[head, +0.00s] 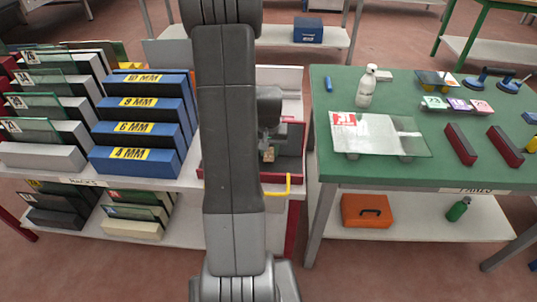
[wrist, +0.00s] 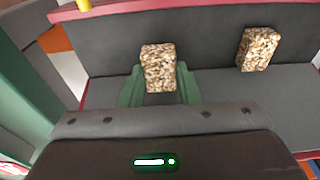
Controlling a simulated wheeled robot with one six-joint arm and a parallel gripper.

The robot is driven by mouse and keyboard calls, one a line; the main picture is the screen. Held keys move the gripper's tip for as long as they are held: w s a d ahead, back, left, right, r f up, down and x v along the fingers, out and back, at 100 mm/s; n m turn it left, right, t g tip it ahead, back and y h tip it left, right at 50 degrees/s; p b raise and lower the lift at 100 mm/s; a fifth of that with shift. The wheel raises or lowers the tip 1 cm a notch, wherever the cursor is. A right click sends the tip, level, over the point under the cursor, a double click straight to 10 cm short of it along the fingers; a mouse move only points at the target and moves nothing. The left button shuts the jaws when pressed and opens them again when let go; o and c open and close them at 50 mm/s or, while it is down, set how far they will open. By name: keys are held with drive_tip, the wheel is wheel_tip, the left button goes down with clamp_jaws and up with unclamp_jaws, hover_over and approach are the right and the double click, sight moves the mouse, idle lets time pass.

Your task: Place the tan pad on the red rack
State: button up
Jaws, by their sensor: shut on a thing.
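My gripper (wrist: 159,86) has green fingers and is shut on a speckled tan pad (wrist: 158,66), which stands up between the fingertips. The red rack (wrist: 205,9) has red edges and a dark grey inside, and it lies below and behind the held pad in the wrist view. I cannot tell whether the pad touches the rack. A second, similar speckled block (wrist: 258,48) sits in the rack to the right. In the head view the red rack (head: 275,179) is partly hidden behind my arm, and my gripper (head: 267,150) shows only in part over it.
Blue racks (head: 140,130) with thickness labels stand left of my arm. A green table (head: 440,175) at right carries a glass sheet (head: 375,135), a white bottle (head: 366,88) and dark red blocks (head: 461,143). A yellow bar (head: 278,191) juts from the front of the red rack.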

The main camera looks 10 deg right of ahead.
sight(269, 156)
drive_tip(key=shift+f, duration=1.15)
drive_tip(key=shift+f, duration=0.2)
drive_tip(key=o, duration=0.9)
drive_tip(key=shift+r, duration=0.1)
drive_tip(key=r, duration=0.4)
drive_tip(key=s+r, duration=0.1)
drive_tip(key=r, duration=0.7)
drive_tip(key=shift+s+a+p, duration=0.25)
drive_tip(key=shift+s+p, duration=0.1)
